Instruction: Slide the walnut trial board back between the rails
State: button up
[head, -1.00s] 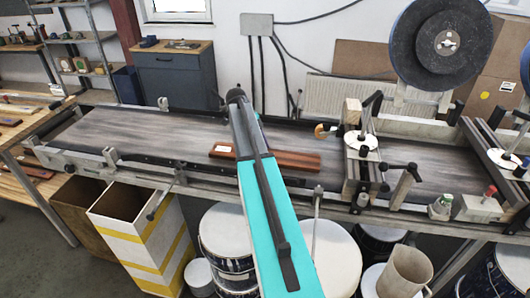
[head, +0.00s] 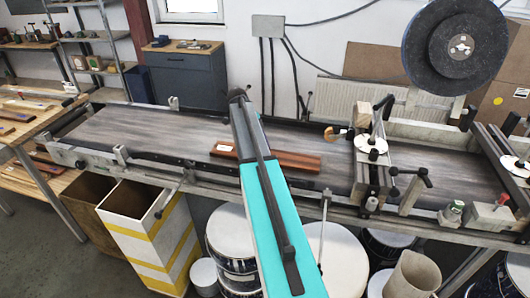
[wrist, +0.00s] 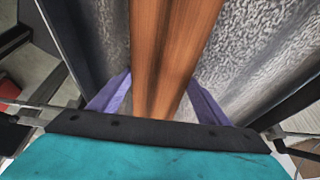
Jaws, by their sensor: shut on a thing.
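The walnut trial board (head: 295,160) is a long red-brown board lying lengthwise on the grey conveyor belt (head: 130,130), with a pale label at its left end. My arm crosses over it and hides its middle. In the wrist view the board (wrist: 172,45) runs away between the two purple fingers of my gripper (wrist: 160,95), which is shut on its sides. Dark rails edge the belt: the near rail (head: 190,166) and the far rail (head: 320,124). The board lies between these edges, left of the clamp gantry (head: 366,165).
The gantry, with handles and a white disc, spans the belt to the right of the board. A big dark wheel (head: 455,45) stands behind. Paint drums (head: 232,240) and a yellow-striped bin (head: 150,235) stand below the front edge. The belt to the left is clear.

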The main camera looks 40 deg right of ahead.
jog(key=o, duration=1.3)
jog(key=shift+c, duration=0.2)
jog(key=shift+w, duration=0.1)
jog(key=b+v, duration=0.3)
jog(key=v, duration=1)
jog(key=shift+r+b, duration=0.3)
jog(key=shift+r, duration=0.15)
